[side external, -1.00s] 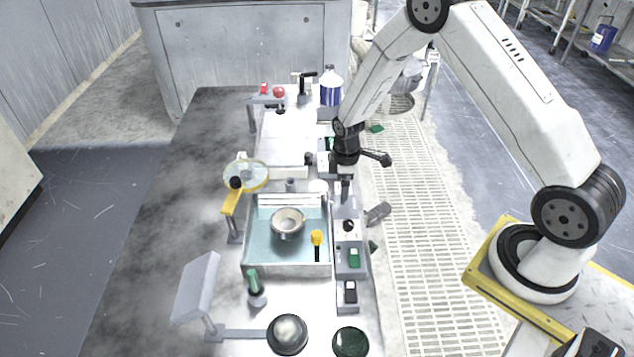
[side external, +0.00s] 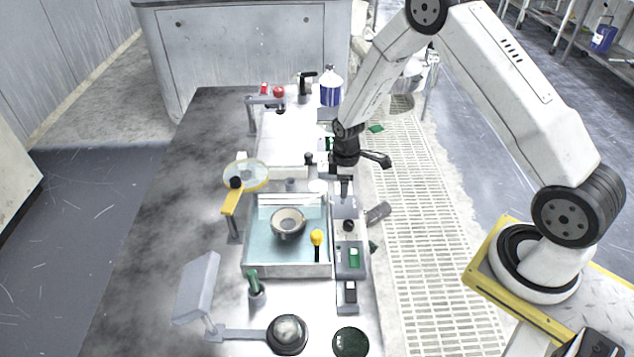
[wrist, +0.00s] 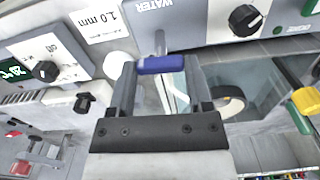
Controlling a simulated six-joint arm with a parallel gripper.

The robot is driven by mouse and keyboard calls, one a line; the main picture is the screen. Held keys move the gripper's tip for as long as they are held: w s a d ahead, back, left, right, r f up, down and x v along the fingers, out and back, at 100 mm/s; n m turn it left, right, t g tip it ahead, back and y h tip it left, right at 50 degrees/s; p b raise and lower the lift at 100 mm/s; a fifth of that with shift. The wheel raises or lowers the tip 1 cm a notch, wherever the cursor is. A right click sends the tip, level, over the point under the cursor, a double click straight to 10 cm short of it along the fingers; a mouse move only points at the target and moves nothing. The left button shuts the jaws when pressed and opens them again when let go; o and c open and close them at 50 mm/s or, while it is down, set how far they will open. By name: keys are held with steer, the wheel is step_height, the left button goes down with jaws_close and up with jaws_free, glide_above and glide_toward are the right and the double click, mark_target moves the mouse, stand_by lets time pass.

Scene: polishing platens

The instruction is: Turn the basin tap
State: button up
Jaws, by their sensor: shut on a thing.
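The tap's blue handle (wrist: 160,65) shows in the wrist view, on a grey stem below a panel marked WATER (wrist: 153,6). My gripper (wrist: 161,78) has one finger at each end of this handle and is shut on it. In the side external view my gripper (side external: 344,186) points down at the back right of the basin (side external: 247,255), and the handle is too small or hidden to make out there. The basin holds pale blue water and a grey bowl (side external: 288,222).
A yellow-knobbed black stick (side external: 317,240) stands at the basin's front right. A magnifier on a yellow arm (side external: 231,200) stands at its left. Control boxes (side external: 350,258) line its right side. A blue-labelled bottle (side external: 331,88) stands behind. The dark bench on the left is clear.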

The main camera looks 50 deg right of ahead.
steer(key=m, duration=1.3)
steer(key=shift+m, duration=2.1)
steer(key=o, duration=1.3)
steer(key=shift+r, duration=0.1)
